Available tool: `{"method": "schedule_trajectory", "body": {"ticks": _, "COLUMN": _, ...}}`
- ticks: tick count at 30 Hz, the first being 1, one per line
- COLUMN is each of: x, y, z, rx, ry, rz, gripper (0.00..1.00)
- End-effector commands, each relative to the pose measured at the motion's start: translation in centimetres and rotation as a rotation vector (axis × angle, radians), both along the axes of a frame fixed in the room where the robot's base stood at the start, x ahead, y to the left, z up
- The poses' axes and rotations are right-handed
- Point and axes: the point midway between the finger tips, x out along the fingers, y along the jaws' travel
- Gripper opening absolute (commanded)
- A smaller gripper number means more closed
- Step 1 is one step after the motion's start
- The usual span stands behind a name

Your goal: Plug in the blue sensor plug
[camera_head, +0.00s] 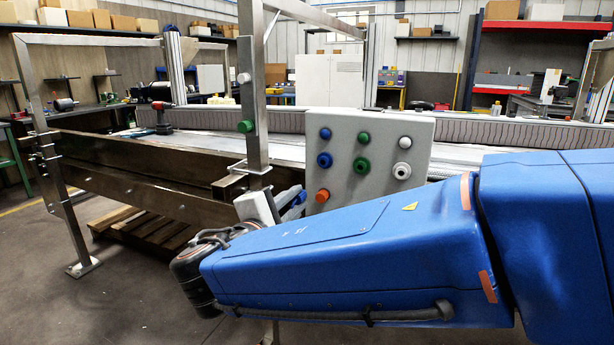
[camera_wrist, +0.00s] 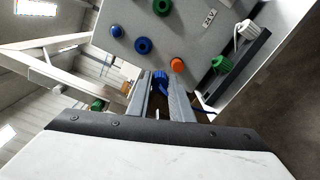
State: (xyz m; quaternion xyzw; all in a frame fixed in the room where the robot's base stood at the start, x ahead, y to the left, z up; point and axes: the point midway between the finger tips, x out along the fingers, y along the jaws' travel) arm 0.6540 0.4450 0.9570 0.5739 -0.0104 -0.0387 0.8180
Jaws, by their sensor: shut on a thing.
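The blue plug (camera_wrist: 160,78) is between the two fingers of my gripper (camera_wrist: 160,92) in the wrist view. My gripper is shut on it. The blue ring-shaped socket (camera_wrist: 143,45) is on the grey panel, a little beyond the plug and up to its left; the plug is apart from it. The socket's dark centre looks empty. In the head view the blue socket (camera_head: 324,159) is at the panel's left side, under a small blue round fitting (camera_head: 325,133). There my arm hides most of my gripper and the plug cannot be made out clearly.
The grey panel (camera_head: 420,125) also bears a green socket (camera_head: 361,165), a white socket (camera_head: 402,170) and an orange button (camera_head: 322,196). A green plug (camera_wrist: 221,64) and a white plug (camera_wrist: 247,29) sit at a dark rack by the panel's edge. A metal post (camera_head: 252,90) stands left of the panel.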

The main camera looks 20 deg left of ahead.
Motion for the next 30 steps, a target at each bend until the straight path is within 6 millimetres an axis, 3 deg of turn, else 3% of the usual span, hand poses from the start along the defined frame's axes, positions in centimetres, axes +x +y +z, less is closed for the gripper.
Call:
{"method": "schedule_trajectory", "body": {"ticks": 3, "x": 0.2, "y": -0.7, "z": 3.0, "rx": 0.003, "ry": -0.017, "rz": -0.002, "gripper": 0.00}}
{"method": "schedule_trajectory", "body": {"ticks": 7, "x": 0.3, "y": -1.0, "z": 4.5, "rx": -0.001, "ry": -0.025, "rz": -0.003, "gripper": 0.00}}
{"method": "schedule_trajectory", "body": {"ticks": 25, "x": 0.1, "y": -1.2, "z": 4.8, "rx": 0.053, "ry": -0.031, "rz": -0.001, "gripper": 0.00}}
{"method": "schedule_trajectory", "body": {"ticks": 30, "x": 1.3, "y": -1.3, "z": 4.8, "rx": 0.049, "ry": -0.031, "rz": -0.003, "gripper": 0.00}}
